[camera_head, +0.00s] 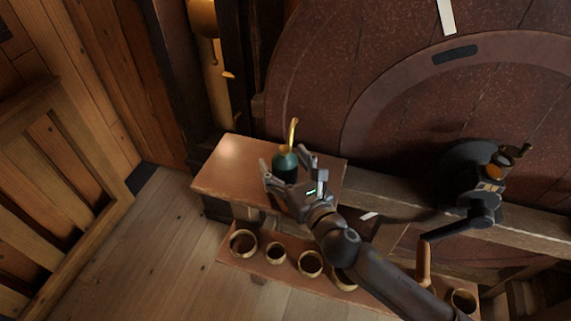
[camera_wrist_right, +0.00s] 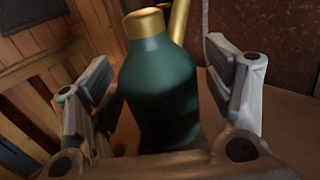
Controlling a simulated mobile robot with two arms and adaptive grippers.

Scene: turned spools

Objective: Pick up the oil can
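The oil can (camera_head: 286,161) is dark green with a brass cap and a thin brass spout. It stands on the small wooden table (camera_head: 234,165). My right gripper (camera_head: 284,172) is open, with one finger on either side of the can. In the right wrist view the can (camera_wrist_right: 160,85) stands between the two finger pads (camera_wrist_right: 155,88), with a visible gap at the right pad; the left pad is close to it. The can's lower part is hidden by the gripper in the head view. My left gripper is not in view.
A low shelf with several round brass-rimmed cups (camera_head: 243,242) lies below the table. A large dark red wheel-like wall (camera_head: 400,90) rises behind. A dark crank mechanism (camera_head: 478,180) is at the right. Wooden floor (camera_head: 150,255) is clear at the left.

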